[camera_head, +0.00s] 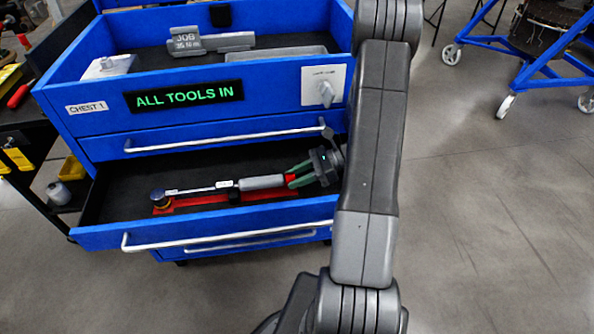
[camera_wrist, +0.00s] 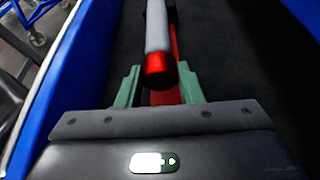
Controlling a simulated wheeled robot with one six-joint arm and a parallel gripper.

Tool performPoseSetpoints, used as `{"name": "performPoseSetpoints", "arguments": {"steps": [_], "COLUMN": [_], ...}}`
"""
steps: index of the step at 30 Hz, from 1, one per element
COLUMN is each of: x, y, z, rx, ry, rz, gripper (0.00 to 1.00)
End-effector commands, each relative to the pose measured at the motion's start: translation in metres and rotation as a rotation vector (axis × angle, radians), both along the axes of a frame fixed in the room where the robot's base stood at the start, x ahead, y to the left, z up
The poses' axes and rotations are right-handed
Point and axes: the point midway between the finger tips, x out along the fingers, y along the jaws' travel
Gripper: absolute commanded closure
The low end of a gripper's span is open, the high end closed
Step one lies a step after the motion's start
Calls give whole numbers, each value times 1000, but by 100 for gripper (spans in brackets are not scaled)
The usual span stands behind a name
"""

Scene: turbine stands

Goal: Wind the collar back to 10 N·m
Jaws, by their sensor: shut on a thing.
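The torque wrench (camera_head: 200,189) lies along the open drawer, its round head at the left over a red strip. Its grey handle (camera_head: 262,182) points right and ends in a red collar (camera_head: 291,180). My gripper (camera_head: 296,176) reaches in from the right, its green fingers shut on the collar. In the wrist view the red collar (camera_wrist: 158,70) shows between the fingers (camera_wrist: 158,84), with the grey handle (camera_wrist: 157,25) beyond. The scale reading is too small to tell.
The open drawer (camera_head: 100,237) belongs to the blue tool chest (camera_head: 75,124), with a lit "ALL TOOLS IN" sign (camera_head: 190,95). A blue wheeled stand (camera_head: 545,60) is at upper right. Floor is clear at right.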

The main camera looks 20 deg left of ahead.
Motion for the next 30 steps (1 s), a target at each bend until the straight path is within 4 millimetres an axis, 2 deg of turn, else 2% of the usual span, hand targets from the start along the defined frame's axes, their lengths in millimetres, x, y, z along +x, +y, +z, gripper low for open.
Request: {"name": "performPoseSetpoints", "arguments": {"steps": [16,17,20,30], "x": [0,0,0,2], "y": [0,0,0,-2], "z": [0,0,0,1], "rx": [-16,-16,-16,-16], "ry": [28,28,28,26], "rz": [-1,-1,-1,-1], "gripper": [90,63,45,45]}}
